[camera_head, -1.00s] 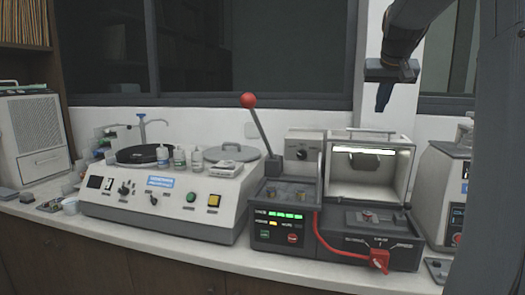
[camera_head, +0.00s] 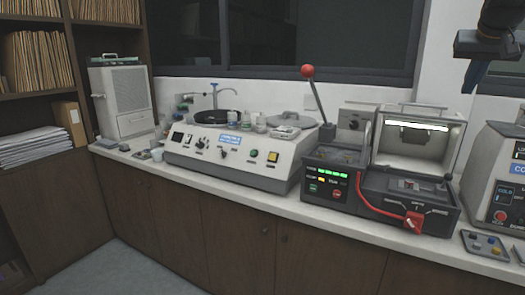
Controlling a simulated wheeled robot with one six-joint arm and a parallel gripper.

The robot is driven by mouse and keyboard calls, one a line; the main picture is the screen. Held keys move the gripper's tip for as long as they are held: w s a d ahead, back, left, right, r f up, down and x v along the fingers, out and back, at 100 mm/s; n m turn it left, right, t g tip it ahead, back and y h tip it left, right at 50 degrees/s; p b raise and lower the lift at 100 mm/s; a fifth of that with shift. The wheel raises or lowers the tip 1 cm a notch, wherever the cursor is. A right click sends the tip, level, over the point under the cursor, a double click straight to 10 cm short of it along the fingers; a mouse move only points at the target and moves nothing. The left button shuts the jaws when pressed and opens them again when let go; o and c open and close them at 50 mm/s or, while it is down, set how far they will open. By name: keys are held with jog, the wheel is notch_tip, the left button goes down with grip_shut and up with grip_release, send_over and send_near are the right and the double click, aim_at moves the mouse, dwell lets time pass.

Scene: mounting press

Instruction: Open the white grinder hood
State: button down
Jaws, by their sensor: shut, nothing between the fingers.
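A white hood (camera_head: 413,118) with a handle on top stands raised at the back of a dark machine (camera_head: 415,208). Its lit inside faces me, with a bright lamp strip under the top. I cannot tell for sure whether this is the grinder hood. A white bench grinder (camera_head: 230,150) with a dark round plate and a grey round lid (camera_head: 291,118) stands left of it. My gripper (camera_head: 475,76) hangs at the upper right, shut and empty. It appears above and right of the raised hood in the picture, touching nothing that I can see.
A lever with a red knob (camera_head: 307,71) stands up between the machines. A red handle (camera_head: 413,222) is on the dark machine's front. Another white machine (camera_head: 500,175) and a small button tray (camera_head: 485,245) are at right. Shelves (camera_head: 75,70) fill the left; floor (camera_head: 130,270) is clear.

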jog(key=s+a+f+n+g+y, duration=0.2)
jog(key=a+f, duration=0.8)
jog(key=f, duration=0.2)
jog(key=s+a+f+n+g+y, duration=0.1)
jog(key=s+a+f, duration=0.1)
jog(key=a+f, duration=0.95)
jog(key=s+a+f+n+g, duration=0.1)
jog(key=s+a+f, duration=0.7)
jog(key=s+f, duration=0.1)
jog(key=shift+s+a+f+n+g+y, duration=0.3)
jog(key=shift+f+g+y, duration=0.1)
jog(key=shift+f, duration=0.45)
jog(key=c, duration=2.3)
grip_release()
jog(key=s+a+f, duration=0.2)
jog(key=s+f, duration=0.1)
jog(key=s, duration=0.1)
jog(key=s+a+f+n+g, duration=0.1)
jog(key=s+a+f, duration=0.1)
jog(key=s, duration=0.3)
jog(key=shift+s+a+f+g, duration=0.3)
jog(key=shift+a+f, duration=0.1)
jog(key=shift+f, duration=0.15)
jog(key=shift+o, duration=1.1)
jog(key=shift+s+f, duration=0.15)
jog(key=shift+s, duration=0.05)
